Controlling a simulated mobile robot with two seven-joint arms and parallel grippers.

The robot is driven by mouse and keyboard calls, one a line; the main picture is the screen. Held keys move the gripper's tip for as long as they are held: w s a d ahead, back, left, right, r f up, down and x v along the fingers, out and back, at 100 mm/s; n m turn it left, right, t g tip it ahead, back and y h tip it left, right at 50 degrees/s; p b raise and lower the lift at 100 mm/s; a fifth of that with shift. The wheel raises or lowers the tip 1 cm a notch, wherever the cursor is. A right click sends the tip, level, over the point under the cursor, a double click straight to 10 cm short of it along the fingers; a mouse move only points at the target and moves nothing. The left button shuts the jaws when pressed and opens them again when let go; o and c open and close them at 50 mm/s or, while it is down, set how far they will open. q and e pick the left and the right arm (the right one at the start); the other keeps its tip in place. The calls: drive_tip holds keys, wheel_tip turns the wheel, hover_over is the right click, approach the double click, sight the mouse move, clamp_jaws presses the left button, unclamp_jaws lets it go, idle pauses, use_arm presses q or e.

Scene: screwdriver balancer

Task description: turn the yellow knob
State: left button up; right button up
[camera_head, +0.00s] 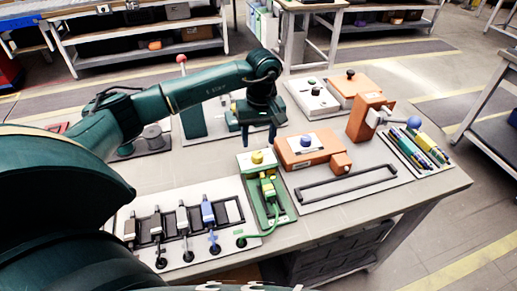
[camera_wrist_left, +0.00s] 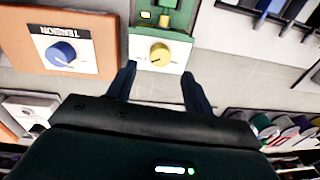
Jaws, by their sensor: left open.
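The yellow knob (camera_head: 257,157) sits on the upper part of a green device (camera_head: 282,216) on the workbench. In the left wrist view the yellow knob (camera_wrist_left: 160,55) shows between the two fingers, beyond their tips, on a white face of the green housing. My left gripper (camera_head: 258,142) points down behind the knob in the head view, apart from it. Its fingers (camera_wrist_left: 158,72) are open with nothing between them. My right gripper does not show in either view.
An orange box with a blue knob (camera_head: 306,141) stands just right of the green device. A rack with handled tools (camera_head: 183,220) lies front left. A lever with a blue ball (camera_head: 414,122) and a tray of screwdrivers (camera_head: 420,150) are at the right.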

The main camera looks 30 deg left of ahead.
sight(258, 154)
use_arm(q)
drive_tip(key=shift+f, duration=2.75)
drive_tip(key=shift+s, duration=0.1)
drive_tip(key=shift+c, duration=0.4)
drive_tip(key=c, duration=0.9)
